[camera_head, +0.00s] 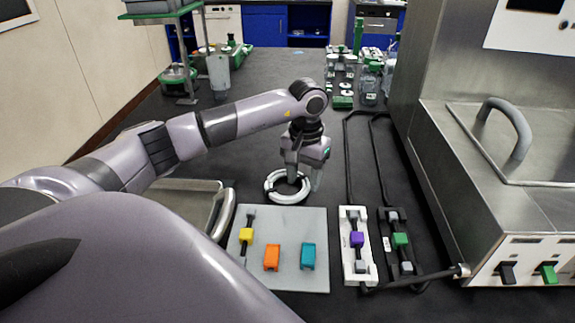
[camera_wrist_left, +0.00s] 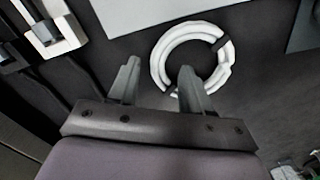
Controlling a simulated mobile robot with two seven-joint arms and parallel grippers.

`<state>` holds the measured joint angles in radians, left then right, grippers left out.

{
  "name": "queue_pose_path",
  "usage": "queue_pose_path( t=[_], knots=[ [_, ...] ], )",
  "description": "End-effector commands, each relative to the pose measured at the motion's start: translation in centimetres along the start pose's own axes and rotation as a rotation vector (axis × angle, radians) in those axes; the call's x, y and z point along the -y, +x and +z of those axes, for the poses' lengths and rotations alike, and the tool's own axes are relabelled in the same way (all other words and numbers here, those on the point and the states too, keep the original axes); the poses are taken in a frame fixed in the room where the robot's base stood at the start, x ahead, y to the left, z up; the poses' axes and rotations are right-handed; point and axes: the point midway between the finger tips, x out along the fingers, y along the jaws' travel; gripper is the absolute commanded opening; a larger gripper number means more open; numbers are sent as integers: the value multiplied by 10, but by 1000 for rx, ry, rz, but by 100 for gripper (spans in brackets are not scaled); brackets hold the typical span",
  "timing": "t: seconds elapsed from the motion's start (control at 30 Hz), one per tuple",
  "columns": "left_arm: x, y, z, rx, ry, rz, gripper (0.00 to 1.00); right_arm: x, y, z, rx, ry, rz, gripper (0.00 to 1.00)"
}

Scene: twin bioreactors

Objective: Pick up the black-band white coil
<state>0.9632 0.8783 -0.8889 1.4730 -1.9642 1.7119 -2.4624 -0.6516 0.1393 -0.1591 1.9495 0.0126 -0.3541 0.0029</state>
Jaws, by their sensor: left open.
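The white coil (camera_head: 288,199) lies flat on the dark bench top, just behind the grey board. In the left wrist view the coil (camera_wrist_left: 158,62) is a white ring with a black band at its upper right and another dark spot at its lower edge. My left gripper (camera_head: 303,184) points down at the right part of the coil. My right gripper is not in view.
A grey board (camera_head: 290,280) with yellow, orange and teal pieces lies in front. White (camera_head: 349,272) and black (camera_head: 392,262) clamp strips with tubes lie to its right. A metal tray (camera_head: 222,215) is at left, a steel machine (camera_head: 480,190) at right. Green-capped labware stands behind.

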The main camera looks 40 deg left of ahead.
Motion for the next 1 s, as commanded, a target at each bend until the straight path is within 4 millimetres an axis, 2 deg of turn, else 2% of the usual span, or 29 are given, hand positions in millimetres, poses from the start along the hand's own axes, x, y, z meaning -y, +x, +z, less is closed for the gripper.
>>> queue_pose_path(
  t=[0.1,0.2,0.43,0.47,0.5,0.6,1.0],
  knots=[
    [0,16,1,3,-1,1,49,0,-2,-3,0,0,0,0],
    [0,24,0,0,0,1,49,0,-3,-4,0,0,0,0],
    [1,26,0,-1,0,0,49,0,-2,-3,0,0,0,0],
    [1,25,0,-1,0,0,42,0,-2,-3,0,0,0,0],
    [1,25,0,-1,0,0,29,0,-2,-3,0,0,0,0],
    [1,25,0,-1,0,0,0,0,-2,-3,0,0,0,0],
    [0,22,-1,-3,0,1,0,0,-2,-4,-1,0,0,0]
  ],
)
